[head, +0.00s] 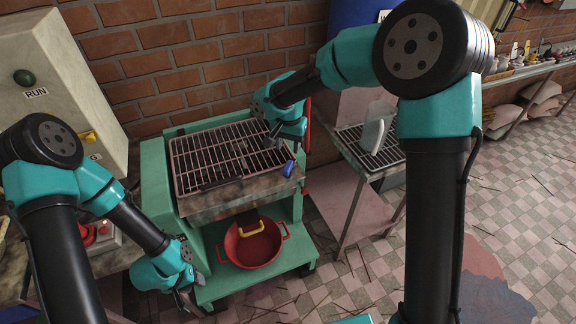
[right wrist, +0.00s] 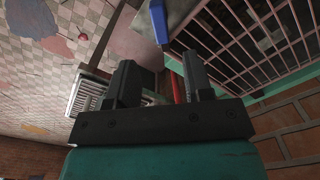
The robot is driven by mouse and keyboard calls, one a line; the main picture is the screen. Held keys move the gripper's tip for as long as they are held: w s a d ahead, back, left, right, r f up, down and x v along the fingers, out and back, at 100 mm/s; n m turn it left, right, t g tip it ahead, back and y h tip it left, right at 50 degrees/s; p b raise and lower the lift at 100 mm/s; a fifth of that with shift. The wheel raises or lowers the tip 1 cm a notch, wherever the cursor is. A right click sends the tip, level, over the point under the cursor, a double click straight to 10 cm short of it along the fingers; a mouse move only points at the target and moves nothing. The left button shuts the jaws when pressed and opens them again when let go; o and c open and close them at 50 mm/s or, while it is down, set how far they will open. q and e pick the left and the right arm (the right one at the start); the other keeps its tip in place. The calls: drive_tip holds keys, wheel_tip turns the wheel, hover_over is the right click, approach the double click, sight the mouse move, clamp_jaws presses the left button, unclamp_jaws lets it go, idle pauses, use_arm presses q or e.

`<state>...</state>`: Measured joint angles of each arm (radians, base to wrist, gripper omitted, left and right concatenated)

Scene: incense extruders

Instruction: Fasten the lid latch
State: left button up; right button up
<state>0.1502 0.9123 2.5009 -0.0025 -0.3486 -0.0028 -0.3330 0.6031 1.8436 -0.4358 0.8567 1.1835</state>
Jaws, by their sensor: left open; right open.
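The barred lid (head: 222,155) lies closed-looking over the top of the green machine (head: 155,185). A small blue handle (head: 289,168), which may be the latch, sits at the lid's front right corner. It also shows at the top of the right wrist view (right wrist: 158,20). My right gripper (head: 274,136) is open and empty, above the lid's right side and behind the blue handle. In the right wrist view its two fingers (right wrist: 161,80) stand apart with nothing between them. My left gripper (head: 188,298) is open and low, in front of the machine's lower left.
A control cabinet (head: 65,85) stands at the left. A metal rack table (head: 365,150) is close on the right. The tiled floor (head: 500,190) is open beyond it.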

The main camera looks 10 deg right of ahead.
sight(288, 165)
wheel_tip(288, 165, down, 10)
drive_tip(key=shift+r, duration=0.25)
drive_tip(key=shift+c, duration=0.4)
clamp_jaws()
